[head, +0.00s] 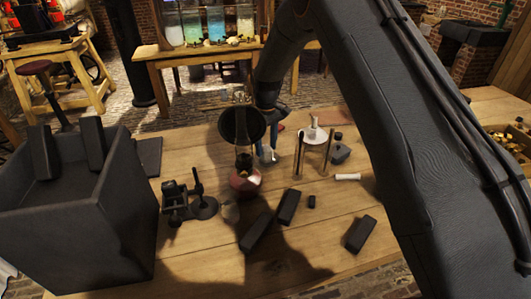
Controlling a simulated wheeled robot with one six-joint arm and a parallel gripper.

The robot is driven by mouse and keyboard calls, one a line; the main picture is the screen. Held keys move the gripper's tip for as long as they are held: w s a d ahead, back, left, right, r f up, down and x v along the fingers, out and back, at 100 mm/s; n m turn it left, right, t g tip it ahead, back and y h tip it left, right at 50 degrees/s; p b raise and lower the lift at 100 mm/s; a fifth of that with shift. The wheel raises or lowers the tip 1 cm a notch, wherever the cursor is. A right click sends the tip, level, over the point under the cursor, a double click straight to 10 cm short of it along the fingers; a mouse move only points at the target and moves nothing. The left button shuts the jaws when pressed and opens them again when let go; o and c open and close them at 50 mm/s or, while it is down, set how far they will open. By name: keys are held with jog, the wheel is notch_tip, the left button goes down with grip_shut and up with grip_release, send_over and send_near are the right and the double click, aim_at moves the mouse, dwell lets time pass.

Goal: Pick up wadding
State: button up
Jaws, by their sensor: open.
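A small white roll (348,177) lies on the wooden table, right of centre; it may be the wadding, but it is too small to be sure. My gripper (267,143) points down over the middle of the table, left of the white roll and apart from it. Its jaws are open and I see nothing held in them. The fingertips are small and partly lost among the glassware behind and beside them.
A round-bellied reddish flask (245,182) stands left of my gripper, below a dark disc (241,125). A stand with a white top (313,136) is at right. Dark blocks (288,207) lie in front. A large dark open box (75,225) fills the left.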

aim_at(266, 147)
jog(key=shift+f+p, duration=0.55)
jog(key=shift+f, duration=1.1)
jog(key=shift+c, duration=0.4)
jog(key=c, duration=0.8)
jog(key=shift+r, duration=0.15)
notch_tip(266, 147, up, 18)
jog(key=b, duration=0.4)
